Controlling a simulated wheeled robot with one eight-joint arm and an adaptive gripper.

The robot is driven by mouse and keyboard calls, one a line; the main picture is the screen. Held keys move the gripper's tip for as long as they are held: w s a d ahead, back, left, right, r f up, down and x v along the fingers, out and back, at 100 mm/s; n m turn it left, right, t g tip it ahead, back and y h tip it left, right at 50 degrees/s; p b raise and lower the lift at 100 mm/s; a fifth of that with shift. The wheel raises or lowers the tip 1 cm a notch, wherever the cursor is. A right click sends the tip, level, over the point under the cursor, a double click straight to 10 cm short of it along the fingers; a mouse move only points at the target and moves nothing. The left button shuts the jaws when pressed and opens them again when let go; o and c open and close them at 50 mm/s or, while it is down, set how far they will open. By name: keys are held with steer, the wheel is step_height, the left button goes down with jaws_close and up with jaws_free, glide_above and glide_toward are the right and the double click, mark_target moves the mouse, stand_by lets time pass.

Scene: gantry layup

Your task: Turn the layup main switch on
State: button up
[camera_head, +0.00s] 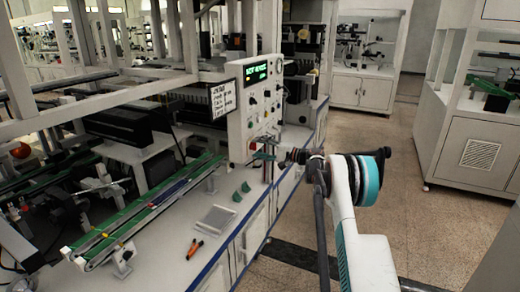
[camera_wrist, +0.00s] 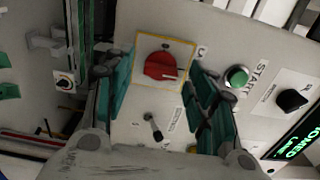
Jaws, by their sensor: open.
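The main switch looks to be the red rotary knob (camera_wrist: 161,66) on a yellow-bordered plate in the wrist view. A pale mark shows at the right of the knob. The knob is on the white control panel (camera_head: 235,125). My gripper (camera_wrist: 158,82) is open, with one teal-padded finger on each side of the knob in the picture. The fingers look apart from it, and nothing is between them. In the head view my gripper (camera_head: 268,157) is in front of the panel's lower part, where the knob is hard to make out.
A metal toggle lever (camera_wrist: 153,128), green START button (camera_wrist: 236,76) and black selector knob (camera_wrist: 291,100) are near the red knob. A green-lit display (camera_head: 257,73) is higher on the panel. Orange-handled tools (camera_head: 195,248) lie on the bench. Open floor is at the right.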

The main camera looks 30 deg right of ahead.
steer(key=v, duration=1.1)
steer(key=shift+s+d, duration=0.3)
